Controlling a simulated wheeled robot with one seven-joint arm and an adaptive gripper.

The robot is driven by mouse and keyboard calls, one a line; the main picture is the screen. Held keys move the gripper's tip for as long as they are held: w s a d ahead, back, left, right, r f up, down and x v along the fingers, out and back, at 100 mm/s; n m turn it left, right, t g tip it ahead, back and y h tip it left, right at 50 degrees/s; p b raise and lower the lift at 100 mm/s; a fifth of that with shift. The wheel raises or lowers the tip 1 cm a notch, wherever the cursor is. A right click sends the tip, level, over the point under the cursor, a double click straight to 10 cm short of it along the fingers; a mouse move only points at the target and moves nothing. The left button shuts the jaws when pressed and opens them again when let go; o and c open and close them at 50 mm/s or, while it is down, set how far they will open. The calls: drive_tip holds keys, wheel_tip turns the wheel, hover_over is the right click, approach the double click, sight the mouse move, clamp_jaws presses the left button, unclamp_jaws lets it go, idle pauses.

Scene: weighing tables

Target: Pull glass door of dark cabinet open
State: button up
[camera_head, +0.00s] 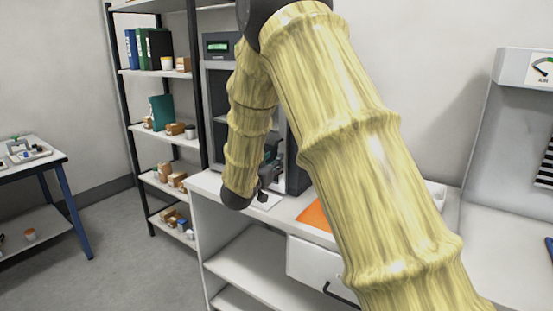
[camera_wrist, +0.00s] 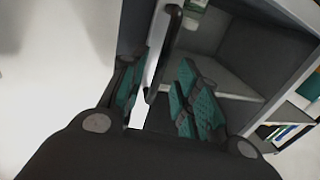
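The dark cabinet (camera_head: 296,160) stands on the white bench, mostly hidden behind my arm. A green display (camera_head: 220,46) is on its top front. Its grey inside (camera_wrist: 215,45) shows in the wrist view. The dark bar handle (camera_wrist: 163,50) of the glass door runs up the middle of the wrist view, beside a pale strip. My gripper (camera_head: 268,178) is low in front of the cabinet. In the wrist view my gripper (camera_wrist: 162,95) has its teal-padded fingers apart, with the handle's lower end in the gap between them. I cannot tell whether they touch it, or whether the door is ajar.
A white bench (camera_head: 205,185) with an orange mat (camera_head: 314,217) and a drawer (camera_head: 318,268) lies under my arm. A shelf rack (camera_head: 158,72) with binders and boxes stands left of the cabinet. A side table (camera_head: 48,160) is at far left, with open floor between.

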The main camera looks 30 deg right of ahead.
drive_tip(key=shift+x, duration=1.7)
drive_tip(key=shift+c, duration=0.2)
clamp_jaws()
